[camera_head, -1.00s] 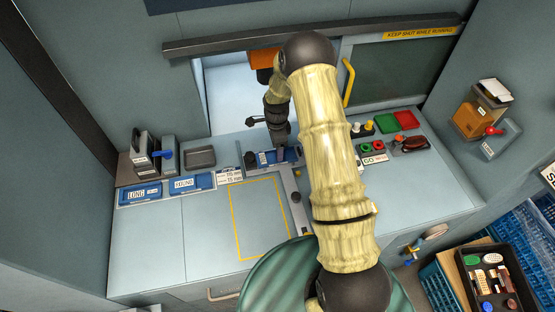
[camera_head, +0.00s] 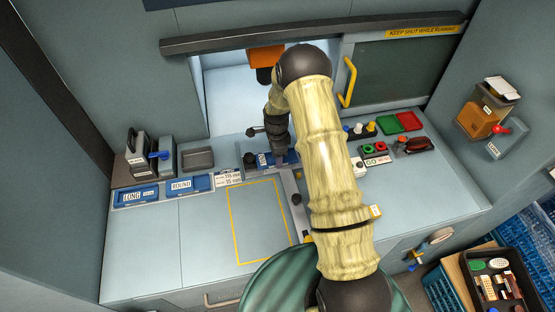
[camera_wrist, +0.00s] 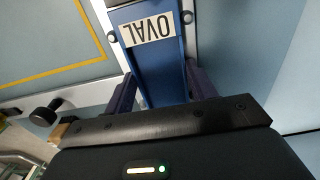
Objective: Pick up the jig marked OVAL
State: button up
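The jig marked OVAL (camera_wrist: 153,66) is a blue bar with a white label, which reads upside down in the wrist view. In the head view the jig (camera_head: 264,160) lies in a grey holder at the middle of the bench, partly behind my wrist. My gripper (camera_wrist: 162,88) is down at the jig, one dark finger on each side of it. I see no clear gap between fingers and jig, but their contact is hidden by the gripper body. In the head view my gripper (camera_head: 281,160) is over the right part of the jig.
Blue jigs marked LONG (camera_head: 134,196) and ROUND (camera_head: 188,185) lie to the left. A black knob (camera_head: 249,159) stands beside the OVAL jig. A yellow-outlined area (camera_head: 262,223) of bench in front is clear. Buttons (camera_head: 373,149) and a red-brown object (camera_head: 418,145) are to the right.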

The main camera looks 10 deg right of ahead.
jog(key=shift+r+p, duration=1.6)
jog(key=shift+r, duration=1.2)
